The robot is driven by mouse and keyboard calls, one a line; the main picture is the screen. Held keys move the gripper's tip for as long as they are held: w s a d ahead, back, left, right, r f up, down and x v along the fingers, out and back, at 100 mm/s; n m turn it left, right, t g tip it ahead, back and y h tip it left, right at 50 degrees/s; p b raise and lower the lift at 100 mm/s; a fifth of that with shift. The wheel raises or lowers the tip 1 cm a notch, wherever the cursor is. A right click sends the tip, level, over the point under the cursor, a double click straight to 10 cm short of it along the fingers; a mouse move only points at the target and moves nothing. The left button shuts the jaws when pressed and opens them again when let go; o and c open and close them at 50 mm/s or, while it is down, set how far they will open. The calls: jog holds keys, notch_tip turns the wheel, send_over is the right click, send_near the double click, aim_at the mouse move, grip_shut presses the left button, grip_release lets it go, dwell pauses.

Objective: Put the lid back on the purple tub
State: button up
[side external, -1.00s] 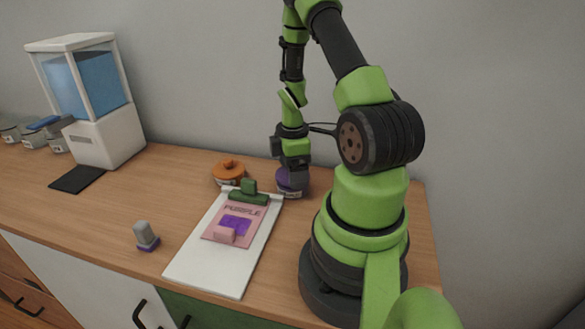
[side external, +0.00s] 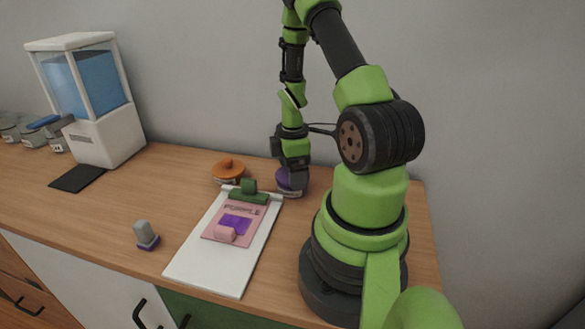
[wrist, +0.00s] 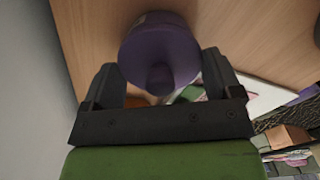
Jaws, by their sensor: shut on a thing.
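The purple lid (wrist: 160,45) is round with a knob and fills the top middle of the wrist view. My gripper (wrist: 160,82) is shut on the lid, with one dark finger on each side. In the side external view, my gripper (side external: 293,168) points down at the back of the counter, over the purple lid (side external: 283,178). The purple tub (side external: 290,192) shows as a low, pale-labelled body directly under the lid. The fingers hide part of the lid, and I cannot tell whether it sits flush on the tub.
An orange-lidded tub (side external: 228,170) stands close left. A white board (side external: 205,262) with a pink card (side external: 222,236) lies in front. A small grey-topped object (side external: 144,234) stands front left. A water dispenser (side external: 108,135) stands back left, with a dark mat (side external: 77,179) before it.

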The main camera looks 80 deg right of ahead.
dwell(0.4)
jog(key=o, duration=0.7)
jog(key=shift+r, duration=3.45)
grip_shut()
jog(key=shift+f, duration=0.15)
jog(key=shift+f, duration=2.25)
